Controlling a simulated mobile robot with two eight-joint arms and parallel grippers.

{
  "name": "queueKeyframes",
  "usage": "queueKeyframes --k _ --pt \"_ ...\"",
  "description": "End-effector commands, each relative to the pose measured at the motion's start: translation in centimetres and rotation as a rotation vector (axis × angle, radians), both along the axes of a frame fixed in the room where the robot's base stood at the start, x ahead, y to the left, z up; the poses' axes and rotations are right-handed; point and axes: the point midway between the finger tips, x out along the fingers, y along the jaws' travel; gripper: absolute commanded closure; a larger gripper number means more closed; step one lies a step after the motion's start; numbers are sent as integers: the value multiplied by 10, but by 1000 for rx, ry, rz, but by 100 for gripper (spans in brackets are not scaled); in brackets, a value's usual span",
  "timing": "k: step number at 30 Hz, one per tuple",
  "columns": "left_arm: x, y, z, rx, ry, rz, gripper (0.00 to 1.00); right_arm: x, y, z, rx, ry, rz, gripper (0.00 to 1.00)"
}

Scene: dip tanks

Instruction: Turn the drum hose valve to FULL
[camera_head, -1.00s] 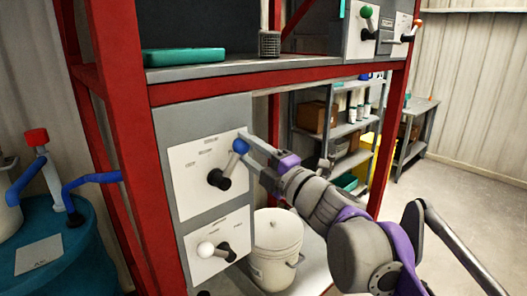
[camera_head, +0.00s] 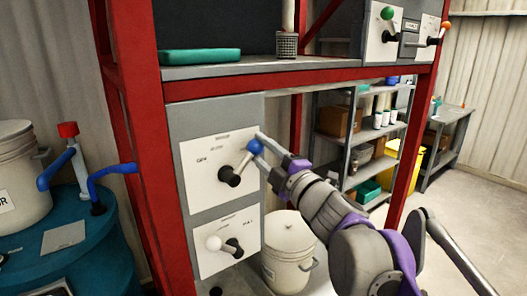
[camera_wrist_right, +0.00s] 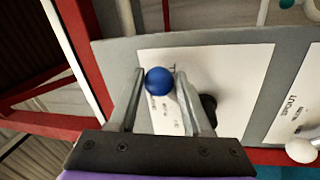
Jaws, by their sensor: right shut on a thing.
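A blue ball knob (camera_head: 255,146) tops a lever whose black hub (camera_head: 230,176) sits on the upper white valve plate (camera_head: 197,178). The lever tilts up and to the right from the hub. My right gripper (camera_head: 262,150) is at the knob. In the right wrist view the blue knob (camera_wrist_right: 159,81) sits between the two fingers of my right gripper (camera_wrist_right: 159,76), which are shut on it. The small print on the plate is too blurred to read surely. A teal drum (camera_head: 90,255) stands at left with a blue hose (camera_head: 98,185). My left gripper is not in view.
A lower plate carries a white-knobbed lever (camera_head: 214,243). The red rack's post (camera_head: 150,150) stands left of the plates. A white bucket (camera_head: 288,255) sits under my right arm. The floor (camera_head: 470,210) at right is clear.

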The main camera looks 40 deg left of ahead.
Motion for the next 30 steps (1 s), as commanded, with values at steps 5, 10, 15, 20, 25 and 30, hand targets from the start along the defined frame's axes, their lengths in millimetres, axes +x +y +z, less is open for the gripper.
queueKeyframes --k 5,10,15,20,25,30 --pt "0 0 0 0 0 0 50 -2 1 1 3 2 5 100" --pt "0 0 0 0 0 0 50 -1 1 0 2 1 4 23" --pt "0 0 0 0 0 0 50 -1 0 0 0 -1 2 23" --pt "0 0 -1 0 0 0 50 -1 -2 -1 0 0 1 23" --pt "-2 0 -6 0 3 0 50 -8 -22 -6 -2 0 -2 23" --pt "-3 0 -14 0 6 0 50 -20 -55 -14 -1 0 -2 23"
